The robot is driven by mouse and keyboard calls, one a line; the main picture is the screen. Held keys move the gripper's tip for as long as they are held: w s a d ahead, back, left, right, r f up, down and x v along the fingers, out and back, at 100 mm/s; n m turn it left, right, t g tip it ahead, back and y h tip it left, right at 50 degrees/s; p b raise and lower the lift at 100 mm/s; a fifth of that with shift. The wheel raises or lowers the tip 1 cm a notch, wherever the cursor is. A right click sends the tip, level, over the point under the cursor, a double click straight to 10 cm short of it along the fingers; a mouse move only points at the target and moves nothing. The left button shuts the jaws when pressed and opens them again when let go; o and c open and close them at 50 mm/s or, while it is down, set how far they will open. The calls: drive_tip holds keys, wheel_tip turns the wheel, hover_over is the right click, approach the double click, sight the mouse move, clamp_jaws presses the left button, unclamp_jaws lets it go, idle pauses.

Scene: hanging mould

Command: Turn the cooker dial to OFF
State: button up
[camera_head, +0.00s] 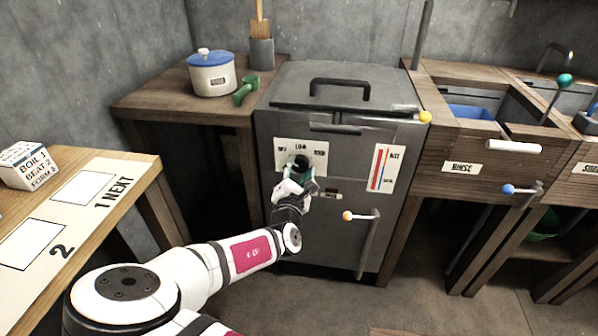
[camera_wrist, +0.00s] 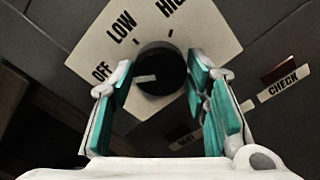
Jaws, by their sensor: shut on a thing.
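The cooker (camera_head: 340,120) is a grey box with a white dial plate (camera_head: 284,147) on its front, lettered OFF, LOW and HIGH. The black dial (camera_wrist: 165,66) shows in the wrist view with a white pointer mark on its left side. The mark points left, towards the OFF lettering (camera_wrist: 102,72). My gripper (camera_head: 303,176) is at the dial, and its teal finger pads stand on either side of the knob in the wrist view (camera_wrist: 161,88). It is shut on the dial. The left finger hides part of the plate just beside OFF.
A red and blue gauge (camera_head: 384,168) and an orange-knobbed lever (camera_head: 360,215) are on the cooker front. A CHECK label (camera_wrist: 283,83) is right of the plate. A wooden side table with a pot (camera_head: 212,78) stands left, and the RINSE sink unit (camera_head: 462,168) stands right.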

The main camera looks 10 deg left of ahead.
drive_tip(key=shift+n, duration=0.5)
drive_tip(key=o, duration=1.2)
drive_tip(key=shift+c, duration=0.2)
drive_tip(key=s, duration=0.7)
drive_tip(key=shift+s, duration=0.25)
drive_tip(key=shift+a, duration=0.1)
